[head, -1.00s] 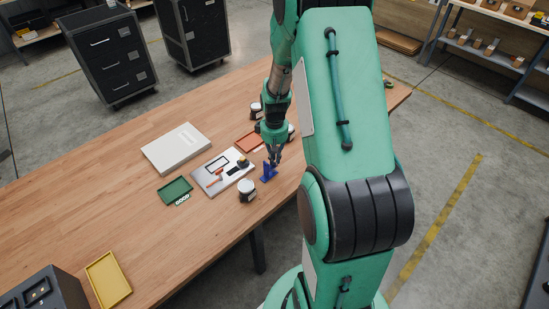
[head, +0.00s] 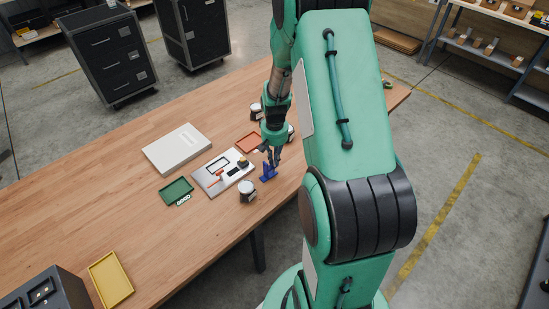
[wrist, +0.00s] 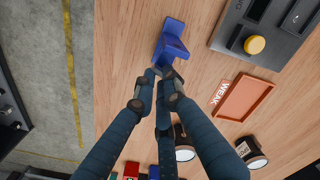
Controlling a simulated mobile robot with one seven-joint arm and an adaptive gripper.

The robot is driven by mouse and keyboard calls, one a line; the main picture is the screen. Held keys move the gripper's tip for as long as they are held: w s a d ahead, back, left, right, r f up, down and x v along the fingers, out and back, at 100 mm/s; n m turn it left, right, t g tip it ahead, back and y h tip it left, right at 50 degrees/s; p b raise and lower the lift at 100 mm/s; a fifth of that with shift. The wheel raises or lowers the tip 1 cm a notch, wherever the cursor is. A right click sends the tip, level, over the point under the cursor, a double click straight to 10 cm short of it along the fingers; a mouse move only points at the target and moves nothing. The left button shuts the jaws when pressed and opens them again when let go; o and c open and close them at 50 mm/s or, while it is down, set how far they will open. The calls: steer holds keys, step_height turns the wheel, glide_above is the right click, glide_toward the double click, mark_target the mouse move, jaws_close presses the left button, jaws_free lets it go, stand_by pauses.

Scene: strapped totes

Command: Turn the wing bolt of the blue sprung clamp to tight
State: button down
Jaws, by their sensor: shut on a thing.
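The blue sprung clamp (head: 268,174) stands near the table's front edge in the head view. In the wrist view the blue clamp (wrist: 172,42) is at the top, just beyond the fingertips. My gripper (head: 273,161) points down over the clamp. In the wrist view my gripper (wrist: 160,73) has its fingertips close together against the clamp's near end. It is shut on a small part there, which fits the wing bolt; the fingertips hide most of it.
A grey plate (head: 222,185) with small parts lies left of the clamp. Red (head: 248,143), green (head: 176,192) and yellow (head: 110,280) trays lie on the table. Round white-topped containers, one in front (head: 247,187), stand nearby. Bare wood is at the left.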

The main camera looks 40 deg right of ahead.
steer(key=m+p, duration=0.1)
steer(key=m, duration=0.6)
steer(key=shift+a, duration=0.1)
steer(key=shift+a+m+p, duration=0.15)
steer(key=shift+m+p, duration=0.4)
steer(key=shift+m, duration=2.75)
steer(key=c, duration=1.8)
jaws_free()
steer(key=shift+s, duration=0.1)
steer(key=shift+r, duration=0.1)
step_height(320, 180, up, 12)
